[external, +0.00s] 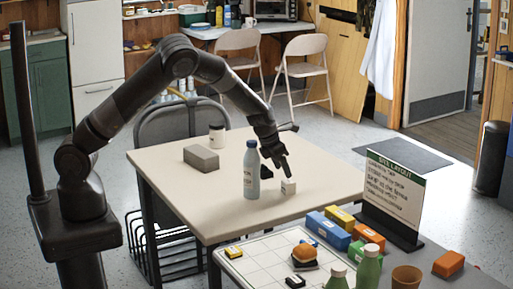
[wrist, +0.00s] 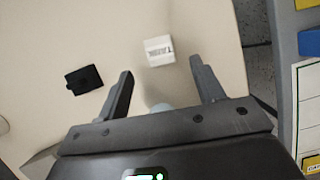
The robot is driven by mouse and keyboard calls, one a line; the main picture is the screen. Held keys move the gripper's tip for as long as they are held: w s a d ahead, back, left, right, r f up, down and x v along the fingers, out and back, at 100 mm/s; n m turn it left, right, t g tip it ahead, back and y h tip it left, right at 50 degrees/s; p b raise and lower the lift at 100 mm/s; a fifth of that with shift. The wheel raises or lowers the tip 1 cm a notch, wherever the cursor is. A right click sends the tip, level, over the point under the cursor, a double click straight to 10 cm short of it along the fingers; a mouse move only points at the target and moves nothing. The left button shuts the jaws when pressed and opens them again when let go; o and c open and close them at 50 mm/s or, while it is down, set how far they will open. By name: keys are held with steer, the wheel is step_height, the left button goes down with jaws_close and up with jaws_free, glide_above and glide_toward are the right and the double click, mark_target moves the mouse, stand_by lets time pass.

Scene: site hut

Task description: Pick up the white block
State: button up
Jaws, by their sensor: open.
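The white block (external: 288,187) stands on the beige table near its right edge. My gripper (external: 283,168) is open and empty, just above the block in the external view. In the wrist view its two fingers (wrist: 160,85) are spread apart, and neither visibly touches the block.
A bottle with a blue cap (external: 251,170) stands left of the block, close to my gripper. A small black object (wrist: 84,80) lies left of the fingers. The table's front left is clear.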

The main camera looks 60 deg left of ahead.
mark_target(288, 181)
steer(key=x, duration=0.7)
steer(key=shift+w+f, duration=0.1)
steer(key=shift+w, duration=0.05)
steer(key=c, duration=1.1)
